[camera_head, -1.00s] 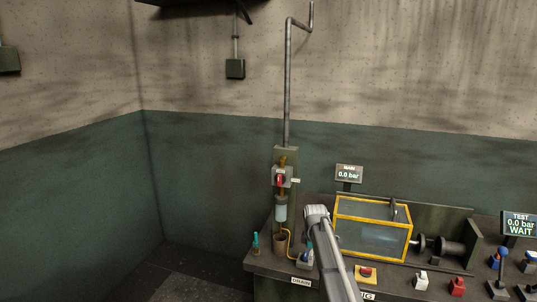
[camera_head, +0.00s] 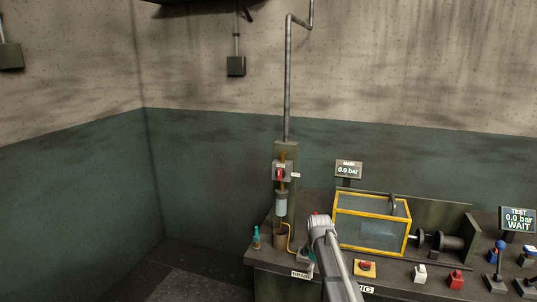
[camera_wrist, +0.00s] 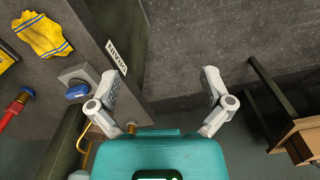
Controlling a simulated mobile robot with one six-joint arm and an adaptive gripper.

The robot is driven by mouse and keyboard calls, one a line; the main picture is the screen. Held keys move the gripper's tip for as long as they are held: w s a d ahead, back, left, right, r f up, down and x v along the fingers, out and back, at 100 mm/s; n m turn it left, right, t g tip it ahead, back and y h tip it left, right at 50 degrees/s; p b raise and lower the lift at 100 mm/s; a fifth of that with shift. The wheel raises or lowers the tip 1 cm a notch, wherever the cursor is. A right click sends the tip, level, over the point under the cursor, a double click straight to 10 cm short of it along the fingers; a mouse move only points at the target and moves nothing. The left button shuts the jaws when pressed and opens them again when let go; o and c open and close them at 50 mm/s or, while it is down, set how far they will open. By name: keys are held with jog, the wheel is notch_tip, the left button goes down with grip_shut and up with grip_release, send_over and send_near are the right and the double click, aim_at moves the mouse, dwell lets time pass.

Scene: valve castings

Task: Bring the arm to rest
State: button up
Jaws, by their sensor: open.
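My arm (camera_head: 335,262) rises from the bottom of the head view in front of the bench's front edge, near the DRAIN label (camera_head: 301,275). My gripper itself is hidden behind the arm there. In the wrist view my gripper (camera_wrist: 160,84) is open, its two pale fingers spread wide. Nothing is between them; only dark floor shows behind. The left finger is close, in the picture, to the bench edge with its label. I cannot tell the exact gap.
The bench carries a yellow-framed clear box (camera_head: 372,223), a filter unit (camera_head: 281,204), a red-button box (camera_head: 365,268) and a TEST display (camera_head: 517,218). A wooden piece (camera_wrist: 298,140) stands right.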

jog(key=s+f+m+b, duration=0.2)
jog(key=s+m, duration=0.3)
jog(key=s, duration=0.6)
jog(key=s+f+m+b, duration=0.3)
jog(key=s+m, duration=0.3)
jog(key=s, duration=0.6)
jog(key=shift+d+f, duration=0.15)
